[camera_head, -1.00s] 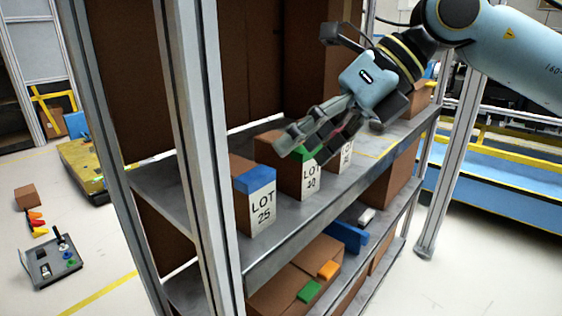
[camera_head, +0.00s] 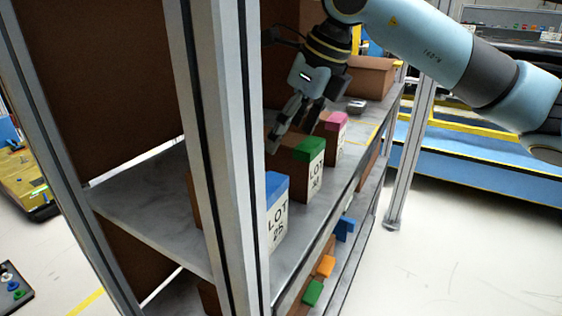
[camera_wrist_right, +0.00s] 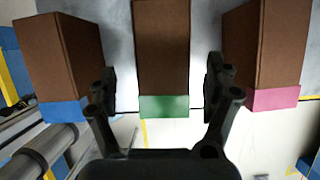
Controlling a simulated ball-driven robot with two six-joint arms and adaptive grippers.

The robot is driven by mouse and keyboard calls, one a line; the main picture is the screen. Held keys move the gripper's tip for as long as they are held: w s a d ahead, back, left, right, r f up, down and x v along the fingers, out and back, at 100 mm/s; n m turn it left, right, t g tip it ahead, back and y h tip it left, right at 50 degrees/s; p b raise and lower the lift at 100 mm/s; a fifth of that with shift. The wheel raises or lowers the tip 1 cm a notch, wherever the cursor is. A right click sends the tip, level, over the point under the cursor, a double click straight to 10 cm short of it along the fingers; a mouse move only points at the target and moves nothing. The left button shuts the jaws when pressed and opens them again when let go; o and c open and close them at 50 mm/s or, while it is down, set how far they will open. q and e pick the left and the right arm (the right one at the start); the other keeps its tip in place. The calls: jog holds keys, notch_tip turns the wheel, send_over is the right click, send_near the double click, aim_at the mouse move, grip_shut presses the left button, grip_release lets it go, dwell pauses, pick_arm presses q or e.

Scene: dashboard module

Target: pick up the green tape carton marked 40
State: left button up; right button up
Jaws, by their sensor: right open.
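The green tape carton (camera_head: 303,160) stands upright on the upper shelf, brown with a white LOT label whose number is hard to read now. It is the middle one of three cartons in a row. My right gripper (camera_head: 290,140) hangs beside its upper end, fingers pointing down. In the right wrist view the same carton (camera_wrist_right: 162,45) lies in line with the gap between the open fingers (camera_wrist_right: 160,82), with room on both sides. Its green tape (camera_wrist_right: 164,106) shows between the fingers. Contact is not visible. My left gripper is out of view.
A blue tape carton marked 25 (camera_head: 277,215) and a pink tape carton (camera_head: 337,135) flank it. A shelf post (camera_head: 222,150) stands at the near left. A brown box (camera_head: 372,77) sits farther along the shelf (camera_head: 150,205). Bare shelf lies left of the row.

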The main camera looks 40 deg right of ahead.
aim_at(277, 158)
jog(key=shift+w+a+f, duration=0.15)
jog(key=shift+w+f, duration=0.1)
jog(key=shift+f, duration=0.25)
jog(key=shift+w+f, duration=0.3)
jog(key=shift+f, duration=0.15)
jog(key=p+x, duration=0.1)
jog(key=x, duration=0.2)
jog(key=shift+w+f, duration=0.2)
jog(key=shift+w, duration=0.1)
jog(key=shift+w+f, duration=0.15)
jog(key=shift+f, duration=0.3)
pick_arm(q)
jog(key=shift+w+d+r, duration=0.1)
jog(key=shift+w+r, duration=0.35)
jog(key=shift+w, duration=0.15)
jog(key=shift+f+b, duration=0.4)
jog(key=shift+b, duration=0.1)
pick_arm(e)
jog(key=shift+f, duration=0.25)
jog(key=c, duration=1.5)
